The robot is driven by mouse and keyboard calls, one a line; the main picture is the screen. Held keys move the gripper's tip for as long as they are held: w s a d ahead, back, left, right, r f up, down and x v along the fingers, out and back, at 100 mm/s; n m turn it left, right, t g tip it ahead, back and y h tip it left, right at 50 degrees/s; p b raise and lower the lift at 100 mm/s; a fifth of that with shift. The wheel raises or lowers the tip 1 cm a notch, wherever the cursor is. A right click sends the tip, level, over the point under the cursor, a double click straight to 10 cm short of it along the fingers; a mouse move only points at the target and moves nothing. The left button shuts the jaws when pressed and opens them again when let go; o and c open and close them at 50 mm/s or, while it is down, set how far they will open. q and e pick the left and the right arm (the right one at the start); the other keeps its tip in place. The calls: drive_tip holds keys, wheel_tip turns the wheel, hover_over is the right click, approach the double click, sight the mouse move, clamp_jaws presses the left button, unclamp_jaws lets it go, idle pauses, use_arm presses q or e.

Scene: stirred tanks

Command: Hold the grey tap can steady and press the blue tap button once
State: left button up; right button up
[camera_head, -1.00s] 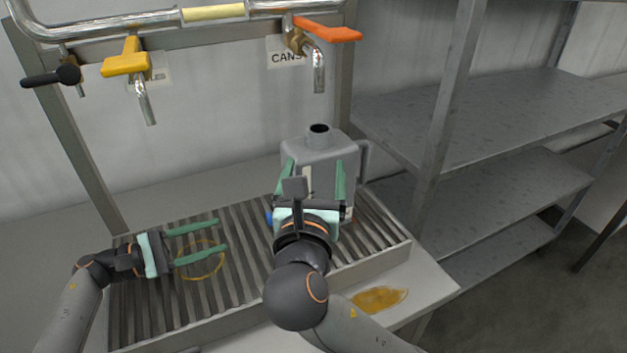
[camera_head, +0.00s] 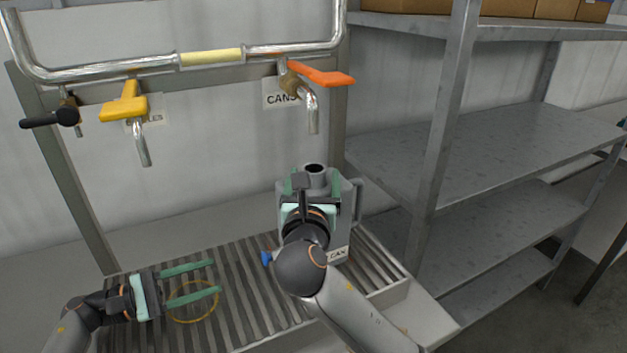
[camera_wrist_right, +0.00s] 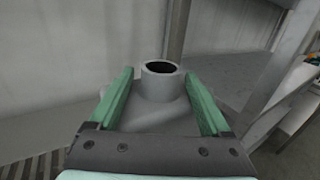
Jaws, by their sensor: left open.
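The grey tap can (camera_head: 347,190) stands upright on the slatted drain tray, below the orange-handled tap. Its open neck and sloping top also show in the right wrist view (camera_wrist_right: 160,84). The blue tap button (camera_head: 266,258) sticks out low on the can's left side, with nothing touching it. My right gripper (camera_head: 312,182) is at the can's upper part, one finger on each side of its top. I cannot tell whether the fingers press on it; my arm hides much of the can's front. My left gripper (camera_head: 204,277) is open and empty over the tray, left of the can.
The slatted tray (camera_head: 240,290) has a yellow ring mark (camera_head: 192,318) under my left gripper. Orange (camera_head: 322,74) and yellow (camera_head: 124,108) tap handles hang from a pipe above. Grey metal shelves (camera_head: 470,150) stand at the right. The tray between left gripper and can is clear.

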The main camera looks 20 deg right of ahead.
clamp_jaws()
idle(0.4)
use_arm(q)
drive_tip(key=shift+c, duration=0.2)
idle(1.1)
clamp_jaws()
use_arm(e)
drive_tip(key=shift+f, duration=0.1)
idle(1.4)
